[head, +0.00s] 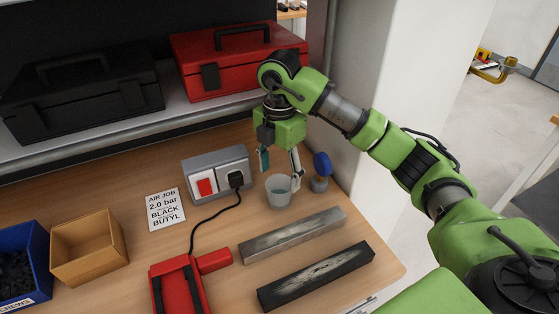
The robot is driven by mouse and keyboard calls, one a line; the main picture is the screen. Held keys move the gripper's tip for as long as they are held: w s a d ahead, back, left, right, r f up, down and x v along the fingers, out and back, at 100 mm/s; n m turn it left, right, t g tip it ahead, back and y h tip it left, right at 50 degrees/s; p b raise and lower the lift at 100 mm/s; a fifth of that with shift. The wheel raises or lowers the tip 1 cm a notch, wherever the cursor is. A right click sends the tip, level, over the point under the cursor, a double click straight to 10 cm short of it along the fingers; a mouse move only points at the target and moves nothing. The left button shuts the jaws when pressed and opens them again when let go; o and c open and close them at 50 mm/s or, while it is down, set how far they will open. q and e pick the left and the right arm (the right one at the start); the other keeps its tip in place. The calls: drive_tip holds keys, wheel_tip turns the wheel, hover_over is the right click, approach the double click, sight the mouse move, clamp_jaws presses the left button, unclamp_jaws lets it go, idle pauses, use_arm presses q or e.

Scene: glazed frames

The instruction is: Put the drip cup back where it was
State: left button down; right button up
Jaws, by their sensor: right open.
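The drip cup (278,190) is a small pale translucent cup standing upright on the wooden bench, just left of a small blue-capped item (321,171). My right gripper (280,170) comes down over the cup from above, fingers pointing down and apart. One finger with a teal pad is left of and above the cup. The other finger is at the cup's right rim; whether it touches the cup or is inside the rim, I cannot tell. My left gripper is not in the picture.
A grey socket box (217,172) with a plugged-in cable and a printed card (166,210) are to the left. Two metal bars (292,236) lie in front. A red tool (180,285), an orange bin (89,247) and a blue bin (22,262) stand nearer. Toolboxes (238,55) sit on the shelf behind.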

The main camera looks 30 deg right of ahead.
drive_tip(key=shift+r, duration=2.65)
drive_tip(key=shift+s+f, duration=0.1)
drive_tip(key=shift+s, duration=0.05)
